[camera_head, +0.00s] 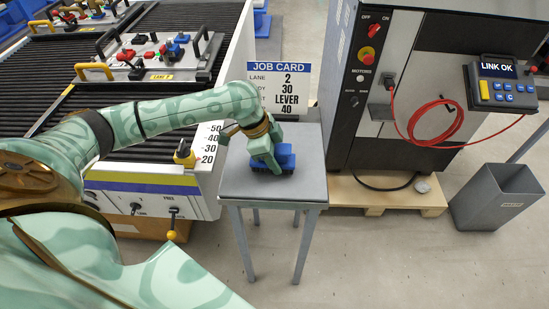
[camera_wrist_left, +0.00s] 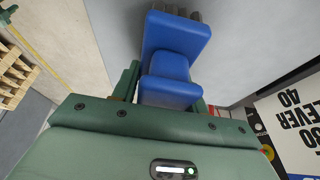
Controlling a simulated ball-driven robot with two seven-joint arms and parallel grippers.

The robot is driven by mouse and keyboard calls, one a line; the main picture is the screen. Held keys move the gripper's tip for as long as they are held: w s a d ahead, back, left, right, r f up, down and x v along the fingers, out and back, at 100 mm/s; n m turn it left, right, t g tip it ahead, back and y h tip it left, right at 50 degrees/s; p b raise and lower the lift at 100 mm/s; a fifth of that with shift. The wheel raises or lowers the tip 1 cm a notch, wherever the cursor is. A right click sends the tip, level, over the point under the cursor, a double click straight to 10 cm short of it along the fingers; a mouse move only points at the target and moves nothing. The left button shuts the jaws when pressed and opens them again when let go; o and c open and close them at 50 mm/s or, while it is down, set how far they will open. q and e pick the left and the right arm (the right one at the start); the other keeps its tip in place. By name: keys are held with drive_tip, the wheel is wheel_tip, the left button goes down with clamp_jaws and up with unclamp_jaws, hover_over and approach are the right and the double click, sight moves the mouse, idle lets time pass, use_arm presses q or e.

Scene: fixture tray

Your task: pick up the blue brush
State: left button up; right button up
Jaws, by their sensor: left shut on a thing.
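The blue brush (camera_head: 285,157) is on the small grey table (camera_head: 242,183) in the head view, with dark bristles along its lower edge. My left gripper (camera_head: 265,158) reaches down to it from the left, its fingers at the brush. In the left wrist view the blue brush (camera_wrist_left: 172,60) lies between the two green fingers of the left gripper (camera_wrist_left: 165,90), which is shut on it. The bristles show at the top of that view. I cannot tell whether the brush still touches the tabletop. My right gripper is not in view.
A job card sign (camera_head: 279,85) stands just behind the small table. A conveyor with a fixture tray (camera_head: 165,60) is at the left. A control cabinet (camera_head: 345,80) with a red cable is at the right. A grey bin (camera_head: 495,197) stands on the floor.

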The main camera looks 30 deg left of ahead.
use_arm(q)
drive_tip(key=s+r+p, duration=0.1)
drive_tip(key=r, duration=0.1)
drive_tip(key=s+a+r+p, duration=0.1)
drive_tip(key=r, duration=0.2)
drive_tip(key=s+a+r+p, duration=0.1)
drive_tip(key=s+r, duration=0.1)
drive_tip(key=r, duration=0.1)
drive_tip(key=shift+a+p, duration=0.25)
drive_tip(key=shift+p, duration=0.05)
drive_tip(key=s+a+r+p, duration=0.1)
drive_tip(key=s+a+r, duration=0.3)
drive_tip(key=s, duration=0.4)
drive_tip(key=shift+a+p, duration=0.2)
drive_tip(key=shift+p, duration=0.15)
drive_tip(key=shift+s, duration=0.1)
